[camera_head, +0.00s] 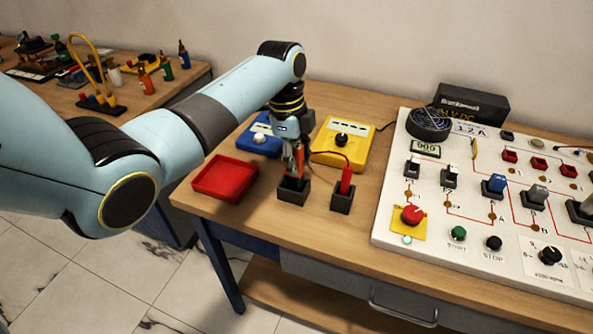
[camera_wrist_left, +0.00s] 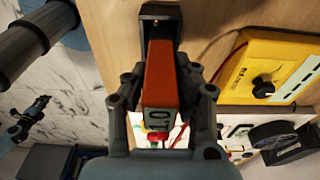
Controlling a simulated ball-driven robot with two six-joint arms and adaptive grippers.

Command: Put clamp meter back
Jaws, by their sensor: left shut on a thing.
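The clamp meter (camera_wrist_left: 159,75) is an orange-red body with a small display at its near end in the left wrist view. In the head view a strip of it shows orange (camera_head: 300,160) between my fingers. My left gripper (camera_head: 294,172) is shut on it, with one finger on each side. Below is a black open-topped holder (camera_head: 291,194), whose dark walls also show in the wrist view (camera_wrist_left: 161,12). The meter's far end lines up with the holder; I cannot tell how deep it sits. My right gripper is in neither view.
Close right stands a second black holder (camera_head: 342,201) with a red probe (camera_head: 346,180). A yellow meter (camera_head: 340,148) and a blue one (camera_head: 262,140) lie behind. A red tray (camera_head: 225,179) is left. The white gauge panel (camera_head: 470,240) fills the right.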

